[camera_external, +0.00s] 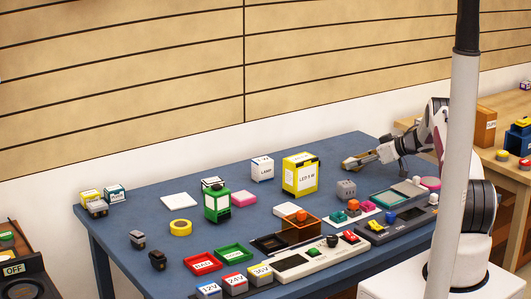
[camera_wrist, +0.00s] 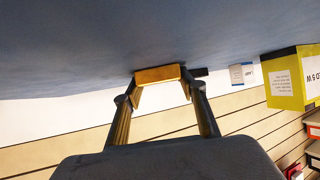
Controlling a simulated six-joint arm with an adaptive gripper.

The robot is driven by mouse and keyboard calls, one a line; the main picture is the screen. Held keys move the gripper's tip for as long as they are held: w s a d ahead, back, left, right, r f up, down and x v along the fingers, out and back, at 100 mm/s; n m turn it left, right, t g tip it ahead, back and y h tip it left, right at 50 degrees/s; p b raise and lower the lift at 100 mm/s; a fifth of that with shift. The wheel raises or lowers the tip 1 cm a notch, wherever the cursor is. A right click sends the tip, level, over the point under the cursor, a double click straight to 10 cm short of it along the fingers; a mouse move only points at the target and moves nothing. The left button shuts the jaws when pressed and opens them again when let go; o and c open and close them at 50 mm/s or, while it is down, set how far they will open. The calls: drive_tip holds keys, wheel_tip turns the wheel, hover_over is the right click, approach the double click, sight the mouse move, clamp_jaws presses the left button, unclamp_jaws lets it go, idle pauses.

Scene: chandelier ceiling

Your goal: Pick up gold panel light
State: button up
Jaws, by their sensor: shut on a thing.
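The gold panel light (camera_wrist: 158,74) shows in the wrist view as a small gold block between my two fingertips. My gripper (camera_wrist: 161,92) is shut on it, one finger at each side. In the external view my gripper (camera_external: 358,160) is low at the back right of the blue table, with the gold panel light (camera_external: 348,164) at its tip. I cannot tell whether the panel touches the table or is slightly above it. A small dark piece (camera_wrist: 200,72) shows beside the panel in the wrist view.
A yellow box (camera_external: 300,175) and a white box (camera_external: 262,169) stand left of my gripper. A grey block (camera_external: 346,190) and several control panels lie in front. The table (camera_external: 340,148) is clear behind the gripper. A pale vertical pole partly covers my arm.

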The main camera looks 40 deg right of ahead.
wheel_tip(320, 180, up, 10)
idle(0.9)
idle(0.6)
